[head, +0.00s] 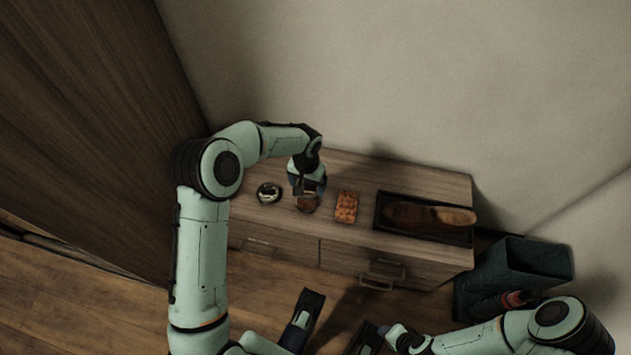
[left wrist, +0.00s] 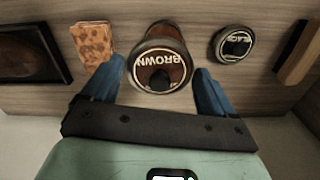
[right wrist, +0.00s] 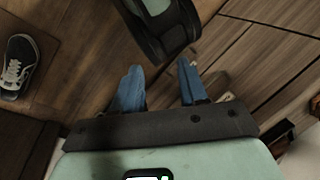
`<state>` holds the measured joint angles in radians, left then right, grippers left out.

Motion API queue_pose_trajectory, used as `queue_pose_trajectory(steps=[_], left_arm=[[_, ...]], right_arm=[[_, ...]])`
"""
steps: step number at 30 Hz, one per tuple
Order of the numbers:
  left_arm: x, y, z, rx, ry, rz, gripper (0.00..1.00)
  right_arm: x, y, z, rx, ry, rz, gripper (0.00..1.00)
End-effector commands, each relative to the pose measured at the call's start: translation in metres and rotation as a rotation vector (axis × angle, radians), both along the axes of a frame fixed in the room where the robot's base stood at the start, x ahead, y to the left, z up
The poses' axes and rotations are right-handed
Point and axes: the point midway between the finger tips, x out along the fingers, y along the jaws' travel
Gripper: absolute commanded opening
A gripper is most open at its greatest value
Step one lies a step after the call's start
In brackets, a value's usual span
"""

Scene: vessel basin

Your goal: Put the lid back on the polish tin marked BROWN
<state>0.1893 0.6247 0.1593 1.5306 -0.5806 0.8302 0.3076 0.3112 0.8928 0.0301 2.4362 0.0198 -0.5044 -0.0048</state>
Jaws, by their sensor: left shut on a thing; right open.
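A round disc lettered BROWN (left wrist: 160,62), with a dark knob-like middle, sits between the fingers of my left gripper (left wrist: 160,80) in the left wrist view. The gripper is shut on it, and I take it for the lid. A dark rim and brown side show behind it. In the head view my left gripper (head: 306,196) points down over the brown round tin (head: 307,206) on the cabinet top. I cannot tell whether the lid touches the tin. My right gripper (right wrist: 158,72) is open and empty, low over the floor, away from the cabinet.
A tin lettered BLACK (left wrist: 233,44) stands beside, left of it in the head view (head: 268,192). An orange-brown block (head: 347,207) lies to the right, then a dark tray (head: 380,222) with a brown shoe-like thing. A dark bin (head: 512,270) stands right of the cabinet.

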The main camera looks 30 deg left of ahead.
Motion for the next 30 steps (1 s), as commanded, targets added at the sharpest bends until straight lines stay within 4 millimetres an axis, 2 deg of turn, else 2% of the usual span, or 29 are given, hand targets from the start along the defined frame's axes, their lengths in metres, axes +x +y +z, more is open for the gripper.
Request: queue_pose_trajectory(steps=[1, 3, 17, 30], left_arm=[[0.002, 0.004, -0.018, 0.001, 0.002, 0.003, 0.59], [0.003, 0.007, -0.027, 0.001, 0.0, 0.005, 0.59], [0.005, 0.01, -0.046, 0.002, -0.002, 0.006, 0.58], [0.005, 0.009, -0.083, 0.001, -0.001, 0.006, 0.58]], right_arm=[[0.002, -0.001, -0.014, -0.003, -0.005, -0.003, 0.43], [0.005, -0.002, -0.02, -0.005, -0.01, -0.005, 0.43], [0.017, -0.008, -0.032, -0.021, -0.043, -0.019, 0.43], [0.049, -0.024, -0.056, -0.062, -0.126, -0.052, 0.43]])
